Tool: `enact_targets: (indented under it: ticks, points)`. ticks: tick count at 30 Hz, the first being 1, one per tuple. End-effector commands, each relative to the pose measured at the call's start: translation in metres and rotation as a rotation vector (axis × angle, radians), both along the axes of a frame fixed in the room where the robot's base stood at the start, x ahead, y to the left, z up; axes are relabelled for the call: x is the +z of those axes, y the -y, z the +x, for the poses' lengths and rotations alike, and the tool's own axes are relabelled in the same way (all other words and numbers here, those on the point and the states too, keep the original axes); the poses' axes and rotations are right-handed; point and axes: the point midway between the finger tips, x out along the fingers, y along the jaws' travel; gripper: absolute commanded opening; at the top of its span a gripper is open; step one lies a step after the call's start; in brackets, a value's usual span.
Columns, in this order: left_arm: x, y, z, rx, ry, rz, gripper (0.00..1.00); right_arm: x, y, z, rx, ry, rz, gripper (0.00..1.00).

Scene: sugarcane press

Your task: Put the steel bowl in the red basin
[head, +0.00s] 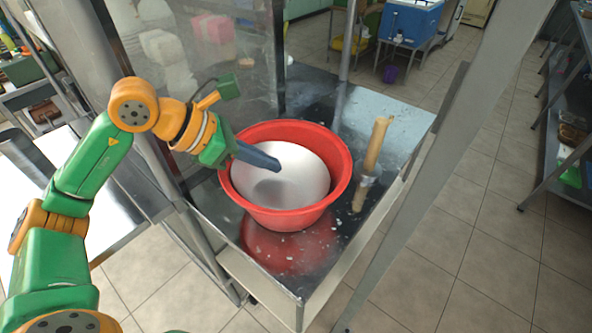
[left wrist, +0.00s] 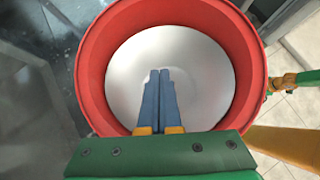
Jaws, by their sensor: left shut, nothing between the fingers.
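The red basin (head: 337,187) stands on the dark metal tray of the press stand, and its rim (left wrist: 92,75) surrounds the bowl in the left wrist view. The pale steel bowl (head: 302,180) lies inside the basin and fills most of its opening; it also shows as a smooth pale disc (left wrist: 205,75) in the left wrist view. My left gripper (head: 276,164) reaches over the basin's left rim. Its blue fingers (left wrist: 159,74) are shut together with nothing between them, over the bowl. I cannot tell if they touch it. My right gripper is out of view.
Metal posts (head: 425,150) rise around the tray. A clear panel stands behind the left side. A blue cooler (head: 410,20) is at the back, and tiled floor lies to the right.

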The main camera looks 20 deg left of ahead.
Motion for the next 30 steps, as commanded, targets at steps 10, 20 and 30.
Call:
enact_targets:
  ticks: [10, 20, 30]
  points:
    - [-0.04, 0.033, 0.028, -0.001, -0.002, -0.004, 0.0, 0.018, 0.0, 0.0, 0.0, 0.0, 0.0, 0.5]
    - [-0.048, 0.037, 0.031, -0.001, -0.001, 0.0, 0.0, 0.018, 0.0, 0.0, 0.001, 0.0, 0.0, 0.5]
    - [-0.047, 0.056, 0.048, -0.002, 0.001, -0.003, 0.0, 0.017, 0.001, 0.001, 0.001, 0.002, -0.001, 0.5]
